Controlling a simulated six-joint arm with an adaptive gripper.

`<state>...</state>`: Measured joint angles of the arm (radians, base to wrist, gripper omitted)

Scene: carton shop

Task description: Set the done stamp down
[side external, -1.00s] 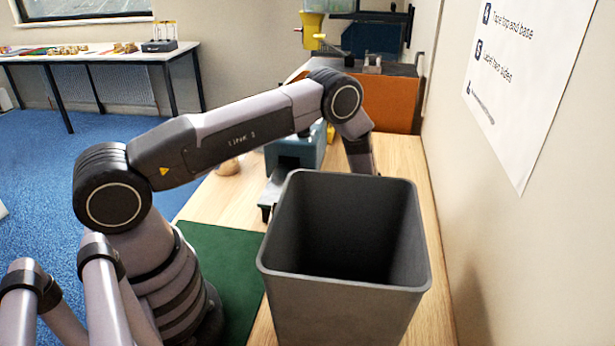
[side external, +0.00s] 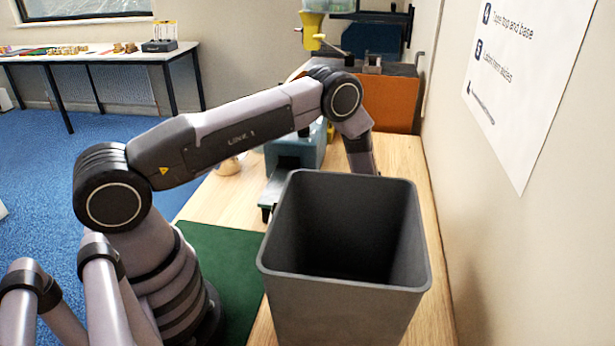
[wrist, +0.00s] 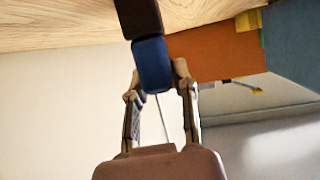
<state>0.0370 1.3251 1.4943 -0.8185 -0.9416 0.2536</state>
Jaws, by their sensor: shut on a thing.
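The stamp (wrist: 152,62) has a blue handle part and a dark block that runs out of the top of the wrist view. My gripper (wrist: 158,82) is shut on the blue part, with one finger on each side. The dark block shows against the wooden table top (wrist: 70,25); I cannot tell whether it touches the wood. In the side external view the gripper and stamp are hidden behind the grey bin.
A tall grey open bin (side external: 340,305) stands at the front of the wooden bench (side external: 400,160). A blue-grey machine (side external: 295,150) is left of my wrist. An orange cabinet (side external: 390,98) stands behind. A wall (side external: 530,250) bounds the right. A green mat (side external: 225,260) lies near my base.

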